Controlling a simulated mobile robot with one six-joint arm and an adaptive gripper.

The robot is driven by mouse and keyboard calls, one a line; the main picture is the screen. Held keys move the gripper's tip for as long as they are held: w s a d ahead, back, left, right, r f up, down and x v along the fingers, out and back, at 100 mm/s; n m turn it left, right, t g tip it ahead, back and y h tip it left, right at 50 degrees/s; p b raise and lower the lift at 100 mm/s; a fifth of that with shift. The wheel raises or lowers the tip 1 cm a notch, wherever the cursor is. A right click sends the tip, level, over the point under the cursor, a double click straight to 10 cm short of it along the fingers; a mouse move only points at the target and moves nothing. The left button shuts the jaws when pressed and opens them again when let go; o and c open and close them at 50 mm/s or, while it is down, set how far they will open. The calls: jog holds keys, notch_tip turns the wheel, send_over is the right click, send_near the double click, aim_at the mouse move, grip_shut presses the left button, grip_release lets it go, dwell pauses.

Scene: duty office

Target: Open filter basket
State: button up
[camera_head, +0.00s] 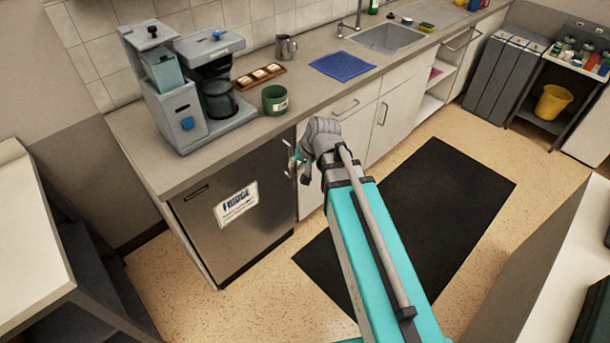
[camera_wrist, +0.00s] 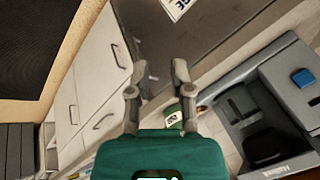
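The grey coffee maker (camera_head: 238,112) stands upright on the counter's left end, with a blue knob on its top and a dark carafe (camera_head: 218,100) below its upper housing (camera_head: 208,46). I cannot make out the filter basket as a separate part, nor whether it is open. My gripper (camera_head: 297,165) is in front of the counter's front edge, to the right of and lower than the coffee maker, touching nothing that I can see. In the wrist view my gripper (camera_wrist: 159,72) has its two fingers apart with nothing between them. Grey machine bodies show at the right there.
A grey grinder (camera_head: 180,115) stands left of the coffee maker. A green mug (camera_head: 275,99) stands on the counter to its right, near a wooden tray (camera_head: 259,77) and metal pitcher (camera_head: 286,47). A fridge (camera_head: 236,220) is below. A black mat (camera_head: 440,200) covers the floor.

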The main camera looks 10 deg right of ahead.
jog(key=shift+s+d+f+g+h, duration=0.25)
jog(key=shift+s+d+f, duration=0.2)
jog(key=shift+s, duration=0.2)
jog(key=shift+s+d+f+g+h, duration=0.25)
jog(key=shift+s+d+f, duration=0.1)
jog(key=shift+s+d, duration=0.25)
